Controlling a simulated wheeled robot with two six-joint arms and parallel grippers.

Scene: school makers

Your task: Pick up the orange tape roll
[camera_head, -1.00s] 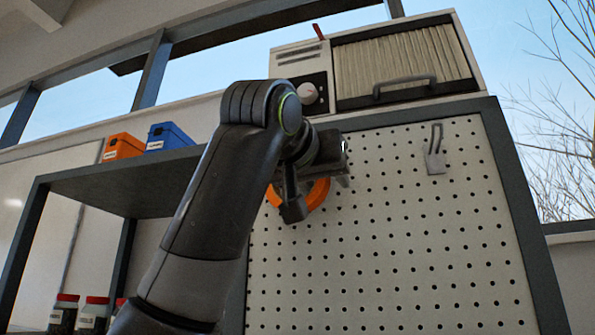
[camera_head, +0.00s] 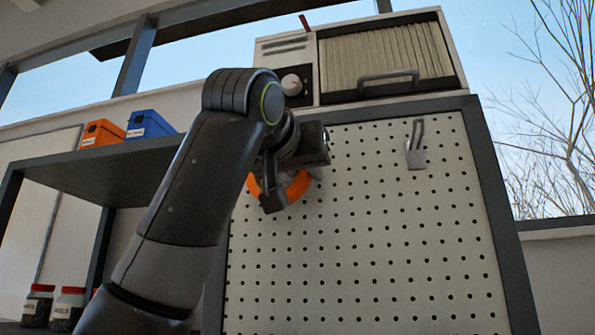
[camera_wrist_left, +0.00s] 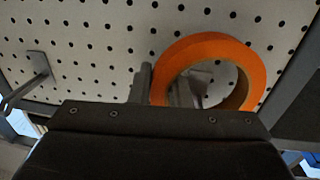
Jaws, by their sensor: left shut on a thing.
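The orange tape roll (camera_head: 298,187) is in front of the upper left part of the white pegboard (camera_head: 370,240), partly hidden by my left gripper (camera_head: 280,190). In the left wrist view the roll (camera_wrist_left: 210,46) shows as a ring standing nearly flat to the board. My left gripper (camera_wrist_left: 163,88) is shut on the left side of its rim, one finger outside and one in the hole. A grey piece shows through the hole; I cannot tell whether the roll still touches a hook. My right gripper is out of view.
An empty grey hook (camera_head: 416,150) is on the pegboard at the upper right. A white cabinet-like unit (camera_head: 290,55) stands above the board. Left is a dark shelf (camera_head: 90,182) with an orange box (camera_head: 102,133) and a blue box (camera_head: 148,124); jars (camera_head: 68,308) are below.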

